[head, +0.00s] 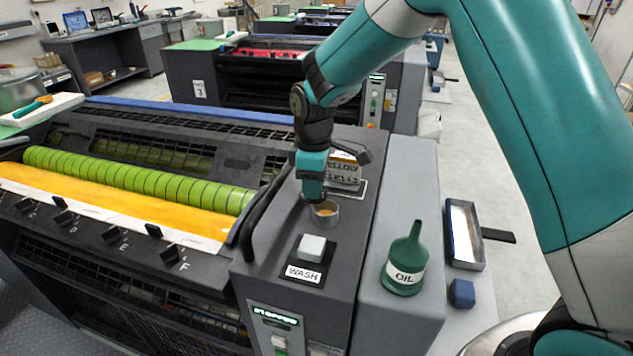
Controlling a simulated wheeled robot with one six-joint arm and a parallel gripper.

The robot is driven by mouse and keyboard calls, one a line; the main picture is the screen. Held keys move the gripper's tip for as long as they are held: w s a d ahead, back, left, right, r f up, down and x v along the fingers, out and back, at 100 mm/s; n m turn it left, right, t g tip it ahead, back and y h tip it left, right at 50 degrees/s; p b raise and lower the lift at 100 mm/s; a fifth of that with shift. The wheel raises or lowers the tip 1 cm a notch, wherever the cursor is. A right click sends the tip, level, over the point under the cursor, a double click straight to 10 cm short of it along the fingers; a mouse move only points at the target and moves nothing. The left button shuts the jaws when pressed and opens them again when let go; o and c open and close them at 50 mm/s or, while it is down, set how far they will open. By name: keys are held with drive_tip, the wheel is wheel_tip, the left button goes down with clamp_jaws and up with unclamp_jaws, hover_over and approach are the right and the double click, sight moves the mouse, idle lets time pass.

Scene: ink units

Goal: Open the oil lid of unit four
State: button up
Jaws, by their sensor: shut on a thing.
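The near unit (345,260) has yellow ink on its roller and a plate reading YELLOW (343,172), its lower line partly hidden. On its dark top is a short round oil filler (325,215) in grey metal, with a tan inside showing. My gripper (312,197) points down at the filler's back-left rim, its jaws shut. What they hold is mostly hidden by the fingers; it seems to be the oil lid at the rim. I cannot tell the lid's exact tilt.
A white WASH button (311,246) is just in front of the filler. A green OIL can (406,260) stands on the grey side cover to the right. A curved black handle (262,210) is on the left. Unit 3 (270,65) stands behind.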

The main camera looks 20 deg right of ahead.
drive_tip(key=shift+w+a+n, duration=0.1)
drive_tip(key=shift+w+n, duration=0.05)
drive_tip(key=shift+n, duration=0.35)
drive_tip(key=o, duration=0.9)
drive_tip(key=shift+r, duration=0.15)
wheel_tip(320, 180, up, 17)
drive_tip(key=shift+r+b, duration=0.1)
drive_tip(key=shift+b, duration=1.15)
drive_tip(key=s+a+f+m+y, duration=0.1)
drive_tip(key=s+f+m, duration=0.1)
drive_tip(key=s, duration=0.7)
drive_tip(key=s+a+f+m+y, duration=0.1)
drive_tip(key=s+f+m, duration=0.1)
drive_tip(key=s, duration=0.8)
drive_tip(key=s+a+f+m+y, duration=0.1)
drive_tip(key=s+f+m+y, duration=0.1)
drive_tip(key=s, duration=0.8)
drive_tip(key=shift+s+a, duration=0.15)
drive_tip(key=shift+s, duration=0.05)
